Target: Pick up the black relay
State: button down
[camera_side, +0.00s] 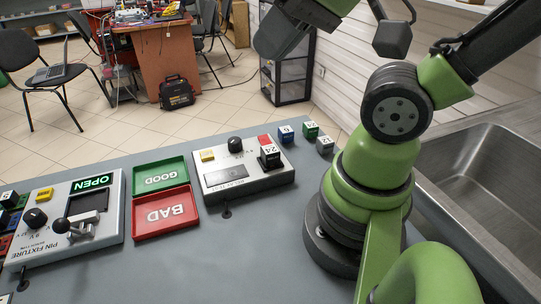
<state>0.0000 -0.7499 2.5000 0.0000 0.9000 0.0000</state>
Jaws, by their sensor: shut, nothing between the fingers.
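A black relay (270,158) with a white top marked 24 sits upright on the right end of the grey test box (222,190), beside its red patch. A dark block at the end of my arm, at the top of the side view, appears to be my gripper (277,42). It looks shut and empty, high above the bench and apart from the relay. Its separate fingers are hard to make out. Another dark relay (8,199) shows at the left edge, partly cut off.
Blue (286,135), green (311,131) and grey (325,145) relays stand behind the test box. A green GOOD tray (183,163) and red BAD tray (140,234) lie to its left. The pin fixture (105,240) is farther left. The front bench is clear. A sink (490,180) is right.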

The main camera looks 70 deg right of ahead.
jog(key=c, duration=0.6)
grip_release()
jog(key=shift+c, duration=0.2)
jog(key=n+g+h, duration=0.2)
jog(key=n+g, duration=0.5)
jog(key=n, duration=0.6)
send_near(270, 149)
jog(key=shift+w+a, duration=0.2)
jog(key=shift+a, duration=0.05)
jog(key=shift+d+f, duration=0.1)
jog(key=shift+f, duration=0.3)
jog(key=shift+s+d+f, duration=0.1)
jog(key=shift+d+f, duration=0.05)
jog(key=shift+f, duration=4.65)
